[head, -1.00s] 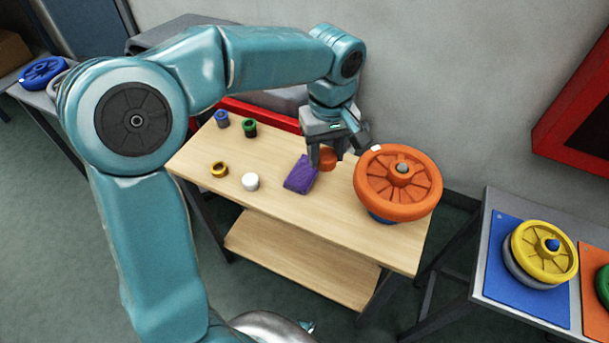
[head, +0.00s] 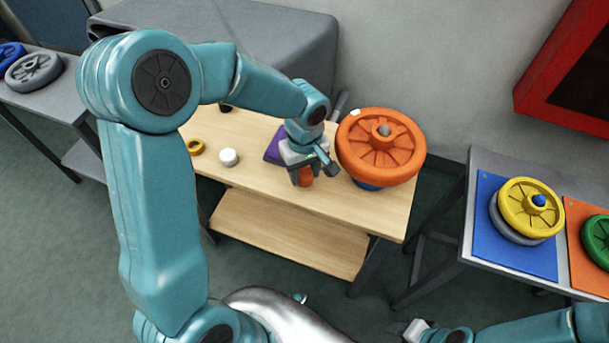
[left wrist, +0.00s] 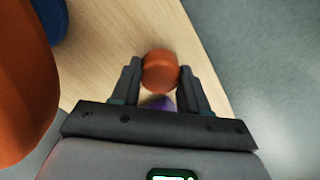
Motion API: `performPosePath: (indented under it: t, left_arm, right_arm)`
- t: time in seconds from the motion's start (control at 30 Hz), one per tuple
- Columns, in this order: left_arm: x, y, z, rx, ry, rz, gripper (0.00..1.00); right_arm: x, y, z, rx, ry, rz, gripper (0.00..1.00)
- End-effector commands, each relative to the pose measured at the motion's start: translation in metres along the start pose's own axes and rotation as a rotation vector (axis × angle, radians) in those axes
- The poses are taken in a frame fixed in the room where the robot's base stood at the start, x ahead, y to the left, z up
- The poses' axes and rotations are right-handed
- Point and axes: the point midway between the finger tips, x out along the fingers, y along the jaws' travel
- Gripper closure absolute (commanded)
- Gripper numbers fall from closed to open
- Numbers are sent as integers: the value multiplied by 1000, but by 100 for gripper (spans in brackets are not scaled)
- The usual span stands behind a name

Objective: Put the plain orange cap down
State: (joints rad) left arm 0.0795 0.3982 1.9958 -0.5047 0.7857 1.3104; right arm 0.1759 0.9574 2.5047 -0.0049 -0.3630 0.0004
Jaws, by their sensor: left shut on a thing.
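The plain orange cap (head: 305,180) is held between the fingers of my left gripper (head: 302,172), low over the front part of the wooden table (head: 250,183). In the left wrist view the round cap (left wrist: 160,68) sits between both fingertips, with bare wood around it. I cannot tell whether its underside touches the table. My right gripper (head: 416,329) shows small at the bottom right, away from the table; its jaws are not clear.
A purple block or cloth (head: 273,148) lies just behind my left gripper. A large orange wheel (head: 381,145) on a blue base stands close to its right. Bare wood lies between the white cap and my gripper.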

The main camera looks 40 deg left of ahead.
Motion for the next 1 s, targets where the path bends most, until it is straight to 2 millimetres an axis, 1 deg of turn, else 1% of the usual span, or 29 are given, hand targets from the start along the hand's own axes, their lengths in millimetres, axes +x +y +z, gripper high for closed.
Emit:
performPosePath:
  t: [0.03, 0.13, 0.4, 0.57, 0.6, 0.63, 0.67, 0.9, 1.0]
  left_arm:
    - [11, 0, 0, 0, -3, -4, 92]
    - [22, 0, -1, -1, -1, -2, 92]
    - [23, 1, -1, -1, 0, 0, 92]
    - [28, 1, -1, -1, 0, 0, 92]
    - [26, 1, -1, -1, 0, 0, 43]
    - [26, 1, -1, 0, 0, 0, 33]
    - [26, 1, -1, 0, 0, 0, 30]
    - [26, 1, -1, 0, 0, 0, 30]
    - [20, 1, -1, 0, 0, 0, 30]
  right_arm:
    - [2, 1, 0, 0, 0, 0, 57]
    - [3, 1, 0, 0, 0, 0, 57]
    - [3, 1, 0, 0, 0, 0, 57]
    - [8, 3, 0, 0, 0, 0, 57]
    - [6, 2, 0, 0, 0, 0, 57]
    - [6, 2, 0, 0, 0, 0, 57]
    - [6, 2, 0, 0, 0, 0, 57]
    - [6, 2, 0, 0, 0, 0, 57]
    - [0, 0, 0, 0, 0, 0, 57]
